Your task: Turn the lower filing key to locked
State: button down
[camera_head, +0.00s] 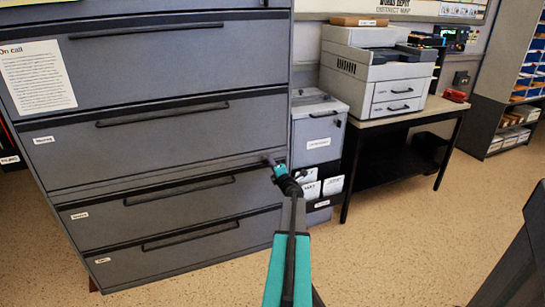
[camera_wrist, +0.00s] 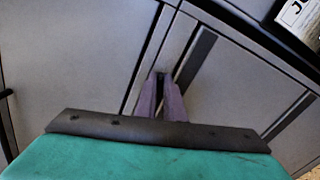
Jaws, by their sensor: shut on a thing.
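The wide grey filing cabinet (camera_head: 190,130) stands at the left in the head view, with several labelled drawers and long dark handles. My gripper (camera_head: 269,159) reaches the cabinet front near its right edge, between the second and third visible drawers. In the wrist view the purple fingers of my gripper (camera_wrist: 161,78) come close together at the cabinet face, beside a dark seam. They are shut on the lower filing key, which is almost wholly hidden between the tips. I cannot tell which way the key is turned.
A smaller grey cabinet (camera_head: 313,125) with white papers at its front stands just right of the filing cabinet. A printer (camera_head: 375,75) sits on a dark-legged table (camera_head: 405,122). Shelves (camera_head: 500,100) stand at the far right. The speckled floor (camera_head: 400,235) in front is clear.

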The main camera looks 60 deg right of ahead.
jog(key=shift+s+d+f+m+p, duration=0.1)
jog(key=shift+s+m+p, duration=0.05)
jog(key=shift+m+p, duration=0.6)
jog(key=shift+s+d+f+m+p, duration=0.1)
jog(key=shift+m+p, duration=0.45)
jog(key=shift+m, duration=0.3)
jog(key=c, duration=1.9)
grip_release()
jog(key=shift+o, duration=0.2)
jog(key=shift+w+a, duration=0.1)
jog(key=shift+a, duration=0.1)
jog(key=v, duration=1.3)
jog(key=shift+s+a, duration=0.25)
jog(key=shift+s, duration=0.05)
